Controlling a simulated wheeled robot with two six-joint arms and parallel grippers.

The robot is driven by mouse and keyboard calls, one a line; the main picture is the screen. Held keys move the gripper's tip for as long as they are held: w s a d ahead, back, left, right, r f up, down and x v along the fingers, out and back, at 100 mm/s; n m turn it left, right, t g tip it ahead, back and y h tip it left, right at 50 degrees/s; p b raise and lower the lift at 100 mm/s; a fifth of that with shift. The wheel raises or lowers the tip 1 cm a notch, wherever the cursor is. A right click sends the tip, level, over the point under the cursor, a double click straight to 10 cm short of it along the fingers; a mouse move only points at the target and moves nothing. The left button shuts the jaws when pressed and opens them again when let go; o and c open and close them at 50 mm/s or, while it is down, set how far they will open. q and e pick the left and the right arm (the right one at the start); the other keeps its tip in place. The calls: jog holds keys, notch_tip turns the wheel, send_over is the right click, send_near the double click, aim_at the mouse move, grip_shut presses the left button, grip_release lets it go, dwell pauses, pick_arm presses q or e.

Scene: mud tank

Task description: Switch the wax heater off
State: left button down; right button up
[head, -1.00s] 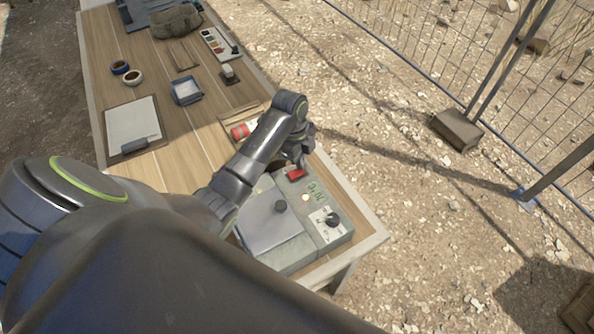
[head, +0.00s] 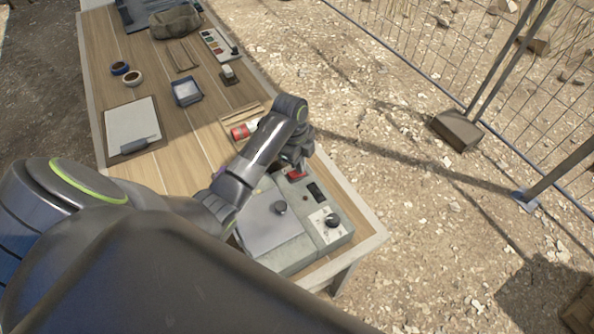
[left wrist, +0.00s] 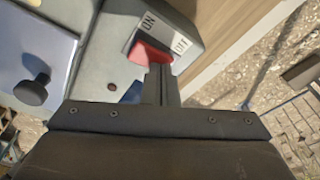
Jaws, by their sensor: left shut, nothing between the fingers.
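The wax heater (head: 308,212) is a grey-green box at the table's near right corner. It has a flat lid with a black knob, a dial (head: 333,220) and a dark display (head: 316,191). Its red rocker switch (head: 296,175) lies at the far end; in the left wrist view the switch (left wrist: 148,54) sits between the ON and OFF labels. A small indicator (left wrist: 111,86) looks dark red and unlit. My left gripper (left wrist: 160,72) is shut and empty, its tips at the OFF side of the rocker; whether they touch it is unclear. My right gripper is out of view.
A red-and-white item (head: 241,131) lies just behind the heater, by my left arm. A clipboard (head: 130,122), a blue tray (head: 186,92), tape rolls (head: 132,78) and a bag (head: 176,21) lie farther back. A wire fence (head: 420,55) stands beyond the table.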

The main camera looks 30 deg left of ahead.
pick_arm(q)
jog(key=shift+r+p, duration=2.55)
jog(key=shift+p, duration=0.15)
jog(key=shift+r, duration=0.9)
